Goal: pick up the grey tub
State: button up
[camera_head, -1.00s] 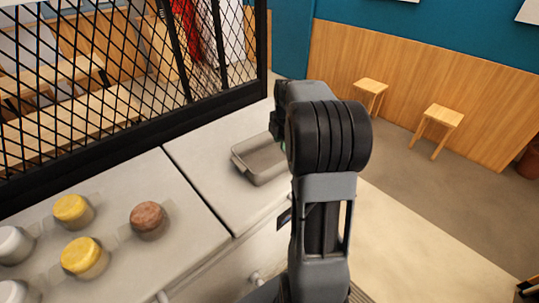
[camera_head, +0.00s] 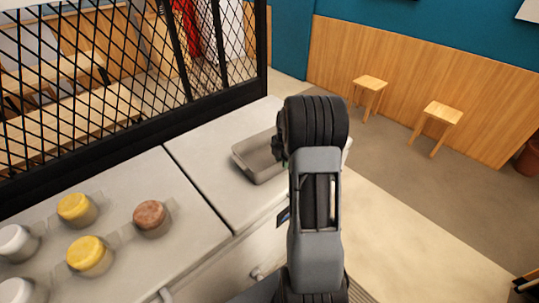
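The grey tub (camera_head: 247,169) is a shallow open tray on the white counter, in the middle of the head view. It looks empty in the part that shows. Its right side is hidden behind my arm.
A black mesh screen (camera_head: 110,150) runs along the counter's back edge. Several tubs with yellow, brown and white tops, such as the brown one (camera_head: 151,214), stand at left. The white counter (camera_head: 205,165) is clear left of the tub. Two wooden stools (camera_head: 443,112) stand far right.

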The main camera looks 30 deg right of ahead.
jog(key=shift+w+a+f+p, duration=0.15)
jog(key=shift+f+p, duration=0.15)
jog(key=shift+f, duration=1.45)
grip_shut()
